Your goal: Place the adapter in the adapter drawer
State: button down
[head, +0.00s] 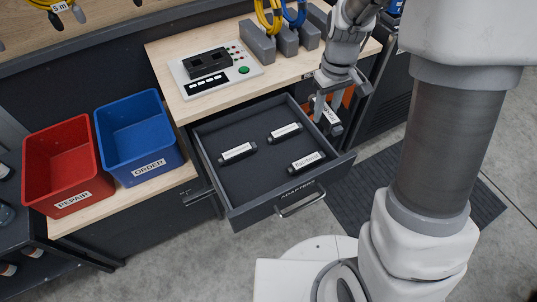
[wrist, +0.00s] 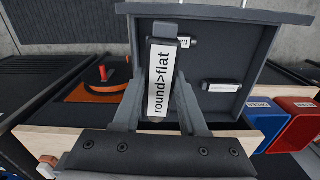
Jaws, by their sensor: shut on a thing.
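My gripper (head: 322,104) is shut on a dark adapter (head: 331,123) with a white label. In the wrist view the label on the held adapter (wrist: 160,78) reads "round>flat", and the two fingers (wrist: 160,100) clasp it from both sides. The adapter drawer (head: 225,189) is pulled open, its front marked "ADAPTER". The held adapter appears at the drawer's right wall in the head view; its exact height above the drawer cannot be told. Three labelled adapters lie apart inside: one at left (head: 238,152), one at back (head: 285,132), one near the front (head: 306,162).
The worktop above carries a tester with a green button (head: 215,72) and grey blocks with cables (head: 258,42). A red REPAIR bin (head: 57,163) and a blue ORDER bin (head: 138,140) stand left. The drawer floor has free room between the adapters.

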jog(key=s+a+f+n+b, duration=0.4)
jog(key=a+f+n+b, duration=0.35)
jog(key=n, duration=0.75)
jog(key=n+b, duration=0.4)
jog(key=b, duration=0.1)
send_over(256, 190)
notch_tip(256, 190, down, 8)
jog(key=shift+d+f, duration=0.1)
jog(key=shift+f, duration=0.15)
jog(key=shift+f+b, duration=0.6)
jog(key=shift+f, duration=1.4)
jog(key=shift+f, duration=0.25)
jog(key=shift+c, duration=2.2)
grip_release()
jog(key=shift+r, duration=0.1)
